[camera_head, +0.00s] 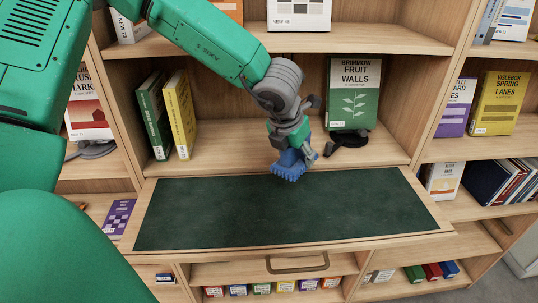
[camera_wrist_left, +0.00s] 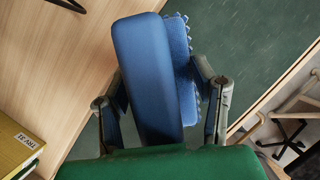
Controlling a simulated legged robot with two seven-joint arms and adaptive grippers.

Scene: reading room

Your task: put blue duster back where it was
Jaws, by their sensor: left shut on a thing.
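The blue duster (camera_head: 290,164) is in my left gripper (camera_head: 298,150), held over the back edge of the dark green desk mat (camera_head: 220,215). In the left wrist view the duster (camera_wrist_left: 150,75) shows its smooth blue back and a fringed blue pad, between the two fingers of my left gripper (camera_wrist_left: 165,105). The fingers are shut on its sides. I cannot tell whether the duster touches the mat. My right gripper is not in view.
Behind the mat, a shelf bay holds a green book (camera_head: 152,118) and a yellow book (camera_head: 180,112) at left. A green "Brimmow Fruit Walls" book (camera_head: 353,92) stands on a black stand (camera_head: 346,146) at right. The mat's surface is clear.

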